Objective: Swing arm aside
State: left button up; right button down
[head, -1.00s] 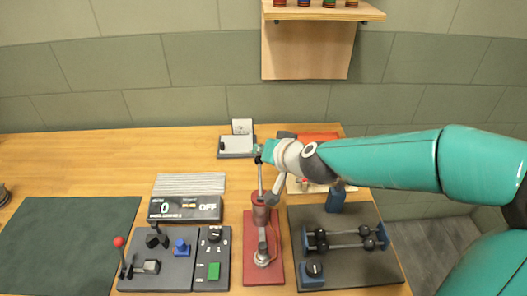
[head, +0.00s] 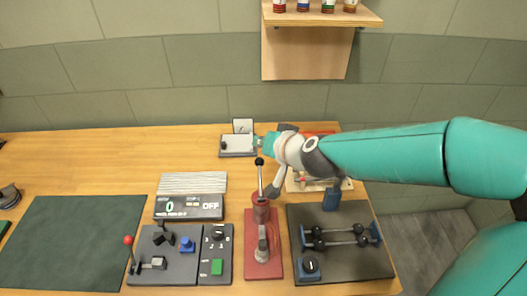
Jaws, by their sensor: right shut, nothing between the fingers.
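A red base plate (head: 262,268) on the wooden bench carries a red cylinder (head: 261,210) and a metal fitting (head: 263,246) in front of it. A thin metal lever with a black ball (head: 259,161) stands nearly upright above the cylinder. I cannot tell which part is the swing arm. My right gripper (head: 272,191) comes in from the right. Its grey fingers point down just right of the lever, close to the cylinder top. It is shut and empty; whether it touches the lever or cylinder is unclear. My left gripper is not in view.
A control panel (head: 180,262) with a red-knobbed lever and a display reading OFF (head: 188,207) stand left. A dark tray (head: 345,270) with black-ended bars is right. A small box (head: 238,145) lies behind. A dark green mat (head: 70,243) is clear. A shelf (head: 330,17) hangs above.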

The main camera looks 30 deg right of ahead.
aim_at(262, 253)
jog(key=u, duration=0.05)
jog(key=k, duration=1)
jog(key=z, duration=0.05)
